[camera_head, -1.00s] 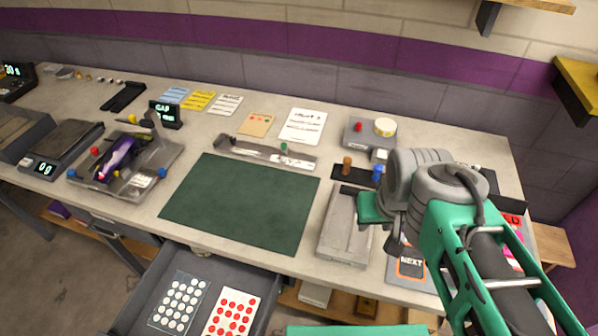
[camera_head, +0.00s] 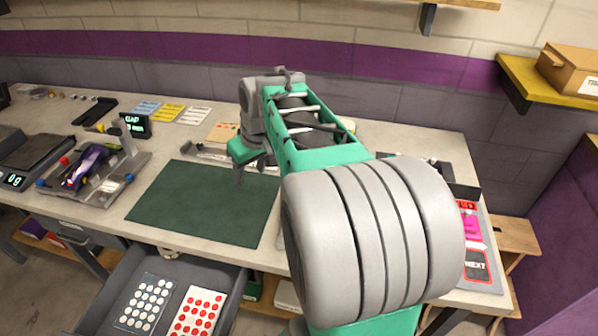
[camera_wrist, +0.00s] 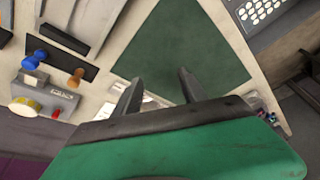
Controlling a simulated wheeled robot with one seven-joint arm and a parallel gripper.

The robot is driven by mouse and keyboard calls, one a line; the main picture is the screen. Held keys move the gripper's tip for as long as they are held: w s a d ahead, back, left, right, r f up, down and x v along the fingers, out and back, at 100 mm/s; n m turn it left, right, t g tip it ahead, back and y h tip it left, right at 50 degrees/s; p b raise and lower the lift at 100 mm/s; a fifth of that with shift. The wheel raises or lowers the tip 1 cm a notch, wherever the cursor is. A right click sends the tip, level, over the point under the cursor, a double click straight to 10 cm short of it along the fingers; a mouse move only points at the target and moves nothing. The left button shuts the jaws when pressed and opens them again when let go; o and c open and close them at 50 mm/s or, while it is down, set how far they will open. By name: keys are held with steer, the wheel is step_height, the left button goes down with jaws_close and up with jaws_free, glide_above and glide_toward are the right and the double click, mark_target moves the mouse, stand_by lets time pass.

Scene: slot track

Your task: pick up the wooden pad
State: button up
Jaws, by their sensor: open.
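No piece is clearly recognisable as a wooden pad. A tan flat piece with coloured dots (camera_head: 222,131) lies at the back of the bench, partly hidden by my arm; I cannot tell whether it is wood. My gripper (camera_head: 240,174) is open above the back right part of the dark green mat (camera_head: 190,205). In the wrist view its two fingers (camera_wrist: 160,84) are apart, with nothing held between them. The green mat (camera_wrist: 195,40) lies beyond the fingertips. A pale metal strip shows partly behind the fingers there.
The track jig with a purple car (camera_head: 92,170) and a scale (camera_head: 35,160) stand at the left. An open drawer (camera_head: 205,262) with dotted sheets juts out in front. The wrist view shows blue (camera_wrist: 35,60) and brown (camera_wrist: 76,77) knobs. The mat is bare.

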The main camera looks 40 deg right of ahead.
steer(key=w+d+f+b, duration=0.1)
steer(key=d+f, duration=0.2)
steer(key=d, duration=0.8)
steer(key=w+d+f+b, duration=0.1)
steer(key=d+f, duration=0.2)
steer(key=d, duration=0.8)
steer(key=shift+t, duration=0.3)
steer(key=p+x, duration=0.1)
steer(key=x, duration=0.6)
steer(key=shift+s+d+f, duration=0.1)
steer(key=shift+d, duration=0.05)
jaws_close()
